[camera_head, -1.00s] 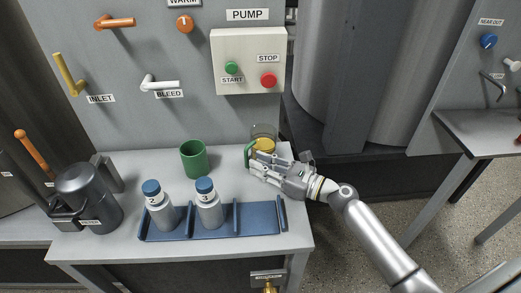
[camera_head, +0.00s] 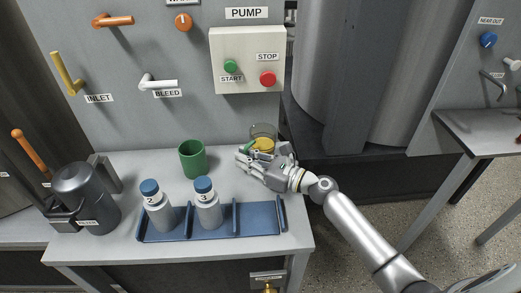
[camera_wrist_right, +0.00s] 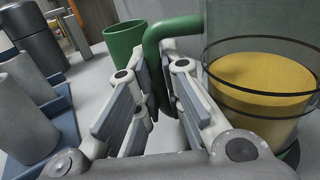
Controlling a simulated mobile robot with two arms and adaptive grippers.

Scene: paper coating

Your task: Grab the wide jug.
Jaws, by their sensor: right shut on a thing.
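The wide jug (camera_head: 264,143) is a clear vessel with yellow contents and a green handle. It stands at the back right of the grey bench in the head view, partly hidden by my right gripper (camera_head: 249,165). In the right wrist view the jug (camera_wrist_right: 262,85) fills the right side, and its green handle (camera_wrist_right: 170,30) curves down between my right gripper's fingers (camera_wrist_right: 150,90). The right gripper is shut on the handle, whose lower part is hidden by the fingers. My left gripper is not in view.
A green cup (camera_head: 193,160) stands left of the jug. A blue tray (camera_head: 258,220) with two blue-capped bottles, 2 (camera_head: 158,212) and 3 (camera_head: 208,210), lies in front. A dark canister (camera_head: 84,200) is at left. The pump panel (camera_head: 247,60) is on the wall behind.

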